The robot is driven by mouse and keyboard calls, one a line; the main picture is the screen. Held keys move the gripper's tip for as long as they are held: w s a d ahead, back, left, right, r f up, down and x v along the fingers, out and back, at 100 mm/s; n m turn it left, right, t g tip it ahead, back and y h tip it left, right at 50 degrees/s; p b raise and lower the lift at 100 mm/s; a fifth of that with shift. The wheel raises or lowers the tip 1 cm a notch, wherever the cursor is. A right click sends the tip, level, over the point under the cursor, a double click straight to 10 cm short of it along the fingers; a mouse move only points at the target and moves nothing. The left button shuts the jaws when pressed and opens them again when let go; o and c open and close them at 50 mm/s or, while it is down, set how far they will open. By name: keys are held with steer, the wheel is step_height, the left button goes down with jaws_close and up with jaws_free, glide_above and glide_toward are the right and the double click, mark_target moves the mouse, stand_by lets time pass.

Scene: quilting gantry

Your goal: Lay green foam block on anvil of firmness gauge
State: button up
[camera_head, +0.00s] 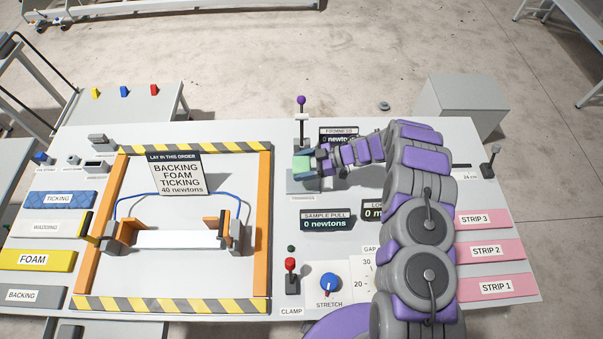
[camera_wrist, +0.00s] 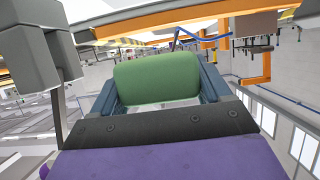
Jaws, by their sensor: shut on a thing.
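A green foam block (camera_head: 303,163) is held in my gripper (camera_head: 312,162) at the firmness gauge. In the wrist view the green block (camera_wrist: 157,81) sits between the two dark fingers of my gripper (camera_wrist: 155,88). The firmness gauge has a grey base (camera_head: 297,187) and an upright post with a purple-knobbed lever (camera_head: 301,101). The block is over the gauge's base, below the lever. I cannot tell whether the block touches the anvil, as the gripper and block cover it. The gauge's display (camera_head: 338,138) reads 0 newtons and is partly hidden by my arm.
A striped orange frame (camera_head: 264,225) with a white bar and a sign stands to the left. A sample pull display (camera_head: 326,220), a red clamp lever (camera_head: 291,268) and a blue stretch knob (camera_head: 329,285) lie nearer. Pink strips (camera_head: 490,250) lie at the right.

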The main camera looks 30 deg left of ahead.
steer(key=shift+d+f, duration=0.4)
steer(key=shift+f, duration=0.45)
steer(key=f, duration=0.3)
steer(key=shift+a+f, duration=0.15)
steer(key=shift+a, duration=0.2)
steer(key=shift+a+f, duration=0.15)
steer(key=shift+f, duration=0.05)
steer(key=shift+d, duration=0.2)
steer(key=shift+d, duration=0.1)
steer(key=shift+s+f, duration=0.1)
steer(key=shift+f, duration=0.1)
